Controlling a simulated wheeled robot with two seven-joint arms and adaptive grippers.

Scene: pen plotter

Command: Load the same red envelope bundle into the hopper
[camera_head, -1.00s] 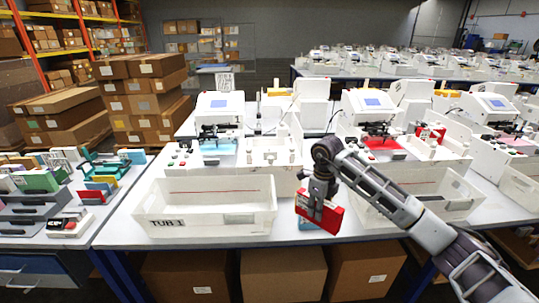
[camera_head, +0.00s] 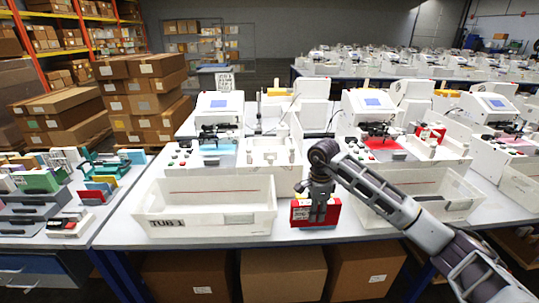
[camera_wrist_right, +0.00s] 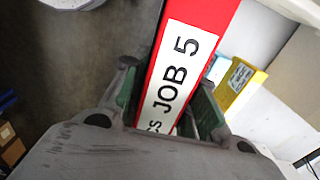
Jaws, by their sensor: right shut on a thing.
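My right gripper (camera_head: 318,213) is shut on a red envelope bundle (camera_head: 300,214) and holds it at the front of the table, just right of the white tub marked TUB 1 (camera_head: 160,224). In the right wrist view, the bundle (camera_wrist_right: 222,12) sits between the fingers (camera_wrist_right: 165,105) and carries a white label reading JOB 5. I cannot tell whether its underside touches the table. A white plotter machine (camera_head: 219,104) with a white holder unit (camera_head: 271,152) beside it stands behind the tub. I cannot tell which part is the hopper. My left gripper is out of view.
A second white tub (camera_head: 455,212) is partly behind my right arm. Another plotter (camera_head: 371,102) with a red sheet stands behind it. A yellow item (camera_wrist_right: 243,88) shows beside the bundle in the wrist view. Coloured bundles stand on the left table (camera_head: 60,170).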

